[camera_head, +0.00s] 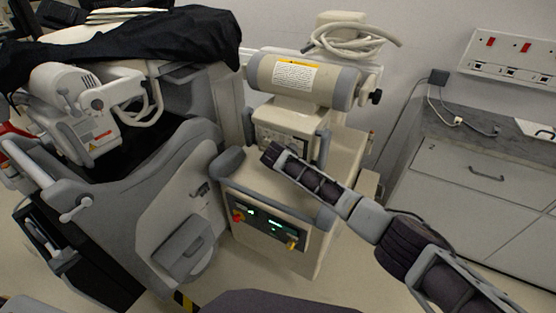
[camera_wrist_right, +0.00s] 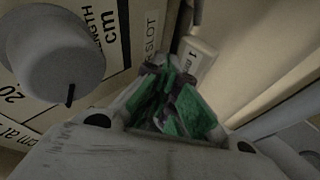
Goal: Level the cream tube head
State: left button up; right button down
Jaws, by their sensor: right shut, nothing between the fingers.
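The cream tube head (camera_head: 325,86) is a thick cylinder with grey end bands and a yellow-and-white label, on the cream machine at centre. In the head view its axis slopes slightly down to the right. A black knob (camera_head: 376,96) sticks out at its right end. Below it hangs a box-shaped collimator (camera_head: 280,136) with grey side handles. My right gripper (camera_head: 269,153) is shut and empty, in front of the collimator's lower part. In the right wrist view its green-padded fingers (camera_wrist_right: 180,108) are together, beside a grey knob (camera_wrist_right: 52,52) and a printed scale plate. My left gripper is out of view.
A second grey-and-white machine (camera_head: 165,200) under a black cover (camera_head: 130,40) stands close on the left. A cable coil (camera_head: 345,38) lies above the tube head. A control panel (camera_head: 268,225) faces front. A drawer cabinet (camera_head: 480,180) stands right.

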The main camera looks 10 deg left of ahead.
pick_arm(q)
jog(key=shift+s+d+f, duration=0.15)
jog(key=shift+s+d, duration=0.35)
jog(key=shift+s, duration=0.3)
pick_arm(e)
jog(key=shift+s+r, duration=0.1)
jog(key=shift+r, duration=0.05)
jog(key=shift+s, duration=0.1)
jog(key=shift+s+r, duration=0.25)
jog(key=shift+r, duration=0.05)
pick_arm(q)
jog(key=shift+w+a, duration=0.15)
pick_arm(e)
jog(key=v, duration=1)
jog(key=shift+s+d+r, duration=0.15)
jog(key=shift+s, duration=0.15)
jog(key=shift+s, duration=0.15)
